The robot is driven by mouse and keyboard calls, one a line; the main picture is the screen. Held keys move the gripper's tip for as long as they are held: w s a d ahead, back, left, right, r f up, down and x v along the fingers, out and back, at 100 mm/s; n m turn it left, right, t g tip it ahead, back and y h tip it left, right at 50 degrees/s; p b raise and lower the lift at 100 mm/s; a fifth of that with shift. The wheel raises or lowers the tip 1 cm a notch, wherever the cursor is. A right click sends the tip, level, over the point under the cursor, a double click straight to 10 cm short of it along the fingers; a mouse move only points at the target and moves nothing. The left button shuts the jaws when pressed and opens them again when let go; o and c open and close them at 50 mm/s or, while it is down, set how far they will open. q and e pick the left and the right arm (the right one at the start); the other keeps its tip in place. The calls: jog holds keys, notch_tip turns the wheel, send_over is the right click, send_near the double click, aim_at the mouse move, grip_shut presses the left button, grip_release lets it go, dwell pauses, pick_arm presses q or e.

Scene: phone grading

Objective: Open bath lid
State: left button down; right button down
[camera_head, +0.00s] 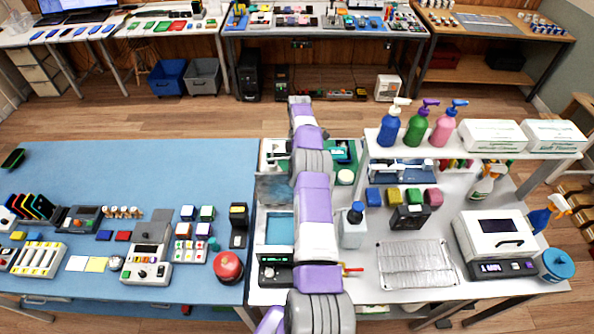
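The bath (275,272) is a box with a dark control panel at its front, on the white table left of my arm. Its basin shows blue liquid (280,230). The lid (272,188) looks like a grey panel standing raised at the back of the basin, so the bath appears open. One of my purple and grey arms reaches from the bottom edge up past the bath and covers its right side. I cannot tell which arm it is. No gripper fingers are visible, and any contact with the lid is hidden.
Right of my arm stand a white bottle with a dark cap (353,228), a wire rack (416,264) and a white machine (497,238). A shelf (375,150) holds pump bottles and boxes. The blue mat (120,170) on the left has clear room at its back.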

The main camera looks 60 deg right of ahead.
jog(key=shift+a+f, duration=0.1)
jog(key=shift+f, duration=0.3)
jog(key=c, duration=1.2)
grip_release()
jog(key=shift+o, duration=0.2)
jog(key=shift+r, duration=0.1)
jog(key=shift+r, duration=0.15)
